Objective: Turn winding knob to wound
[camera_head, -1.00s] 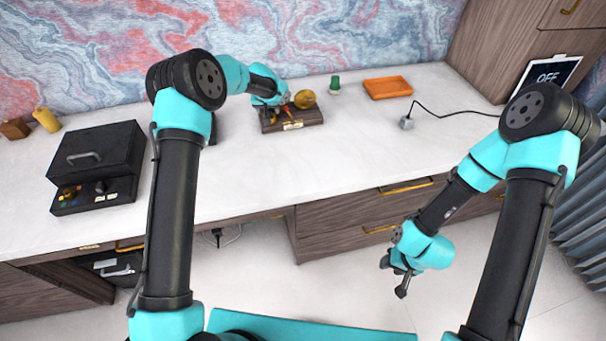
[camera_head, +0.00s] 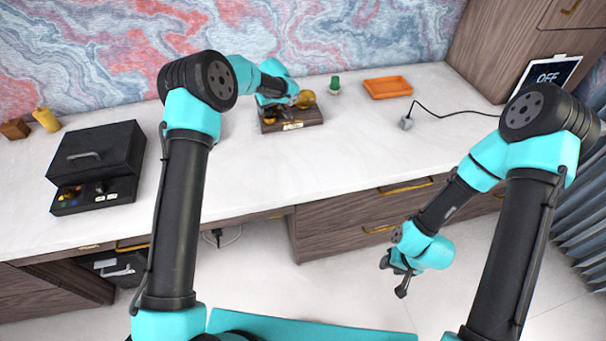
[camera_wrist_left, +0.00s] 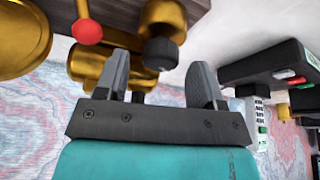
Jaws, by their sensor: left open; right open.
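A wooden-based device with brass parts (camera_head: 292,126) stands at the back of the desk. In the left wrist view its brass body (camera_wrist_left: 92,62) carries a dark ribbed knob (camera_wrist_left: 160,52) and a red ball-tipped lever (camera_wrist_left: 87,32). I cannot tell for sure that the dark knob is the winding knob, and no wound mark is readable. My left gripper (camera_wrist_left: 157,82) is open, its fingers on either side of the dark knob in the picture; contact is unclear. In the head view its arm partly hides the device. My right gripper (camera_head: 398,274) is open and empty, low in front of the desk.
A black box with a handle (camera_head: 95,160) stands left. An orange tray (camera_head: 388,88), a green item (camera_head: 335,84) and a small grey cabled block (camera_head: 406,123) are right of the device. A screen reading OFF (camera_head: 548,77) stands far right. The front desktop is clear.

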